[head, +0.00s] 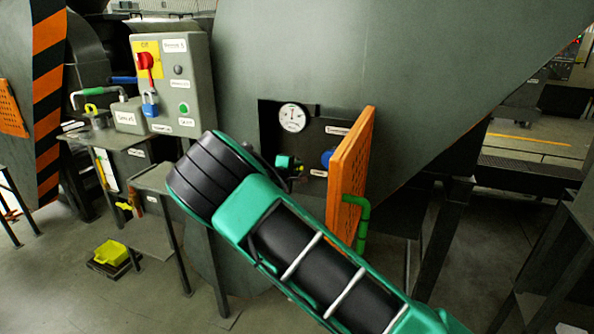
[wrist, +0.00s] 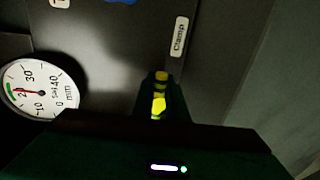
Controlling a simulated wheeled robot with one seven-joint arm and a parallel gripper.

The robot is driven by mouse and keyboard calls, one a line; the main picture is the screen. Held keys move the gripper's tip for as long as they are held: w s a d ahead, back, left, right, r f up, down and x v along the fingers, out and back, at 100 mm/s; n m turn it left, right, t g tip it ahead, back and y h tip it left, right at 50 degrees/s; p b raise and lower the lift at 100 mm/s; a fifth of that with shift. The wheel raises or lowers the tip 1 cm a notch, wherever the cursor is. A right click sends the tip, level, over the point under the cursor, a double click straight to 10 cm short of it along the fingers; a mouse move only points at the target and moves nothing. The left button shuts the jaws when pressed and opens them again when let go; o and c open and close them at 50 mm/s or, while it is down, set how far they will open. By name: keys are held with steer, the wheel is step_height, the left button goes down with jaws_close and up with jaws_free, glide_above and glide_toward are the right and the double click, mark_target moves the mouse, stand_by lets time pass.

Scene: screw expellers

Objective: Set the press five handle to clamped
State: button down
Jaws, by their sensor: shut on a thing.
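The press five handle is taken to be a small yellow piece (wrist: 158,104) between the dark fingers of my gripper (wrist: 160,98) in the wrist view. My gripper is shut on it, beside a label reading "Clamp" (wrist: 180,36). In the head view, my teal gripper (head: 297,170) shows small against a dark recessed panel, with a bit of yellow at its tip. My own arm hides much of the area to its left. The exact angle of the handle cannot be told.
A dial gauge (head: 292,117) sits above my gripper; it also shows in the wrist view (wrist: 38,90). An orange perforated door (head: 351,180) stands open just right of the panel. A control box (head: 173,85) with a red switch is at the left.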

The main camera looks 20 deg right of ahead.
steer(key=shift+s+d+f, duration=0.2)
steer(key=shift+f, duration=0.2)
steer(key=c, duration=1.7)
jaws_free()
steer(key=shift+c, duration=0.2)
steer(key=shift+r, duration=0.15)
steer(key=shift+w+a, duration=0.1)
steer(key=shift+s+a+r, duration=0.15)
steer(key=shift+s+a, duration=0.15)
steer(key=v, duration=0.9)
steer(key=shift+s+a, duration=0.2)
steer(key=shift+s, duration=0.1)
steer(key=shift+d+m, duration=0.1)
steer(key=shift+m, duration=0.2)
